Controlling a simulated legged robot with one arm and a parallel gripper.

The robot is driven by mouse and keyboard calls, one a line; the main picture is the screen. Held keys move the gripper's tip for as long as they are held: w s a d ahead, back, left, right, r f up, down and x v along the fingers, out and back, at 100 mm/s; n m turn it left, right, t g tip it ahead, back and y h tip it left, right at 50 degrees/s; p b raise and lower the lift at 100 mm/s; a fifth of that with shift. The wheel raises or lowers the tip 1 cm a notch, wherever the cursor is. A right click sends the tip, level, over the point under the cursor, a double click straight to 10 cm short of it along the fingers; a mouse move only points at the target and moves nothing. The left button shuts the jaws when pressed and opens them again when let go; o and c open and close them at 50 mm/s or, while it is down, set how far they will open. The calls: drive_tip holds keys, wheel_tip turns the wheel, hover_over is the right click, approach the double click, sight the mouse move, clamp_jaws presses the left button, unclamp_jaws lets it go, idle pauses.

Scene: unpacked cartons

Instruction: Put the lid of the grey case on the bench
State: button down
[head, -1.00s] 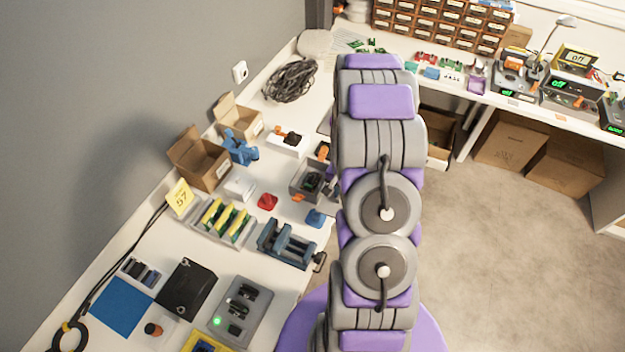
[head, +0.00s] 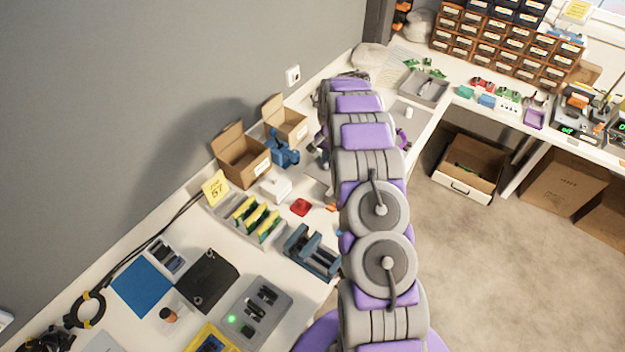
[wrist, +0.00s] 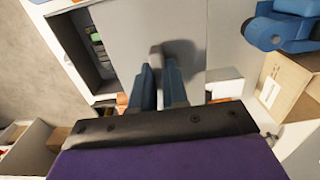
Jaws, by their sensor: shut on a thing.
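My gripper (wrist: 161,68) shows in the wrist view with its two blue-grey fingers close together, shut on the lid. The lid (wrist: 125,20) looks like a flat grey panel beneath the fingers, with the gripper's shadow on it. In the head view, my arm hides the gripper and most of the case. The white bench (head: 140,325) runs along the wall.
Two open cartons (head: 243,162) (head: 287,124) and a blue clamp-like tool (head: 283,148) stand near my arm. A red piece (head: 301,207), a rack of green and yellow boards (head: 254,218) and a blue vise (head: 312,253) lie nearer. A grey tray (head: 428,86) is at the back.

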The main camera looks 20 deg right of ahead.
drive_tip(key=w+a, duration=0.4)
drive_tip(key=w, duration=0.1)
wheel_tip(320, 180, down, 10)
drive_tip(key=b, duration=0.3)
drive_tip(key=shift+w+d+r, duration=0.15)
drive_tip(key=shift+r, duration=0.15)
drive_tip(key=c, duration=1.1)
unclamp_jaws()
drive_tip(key=shift+c, duration=0.2)
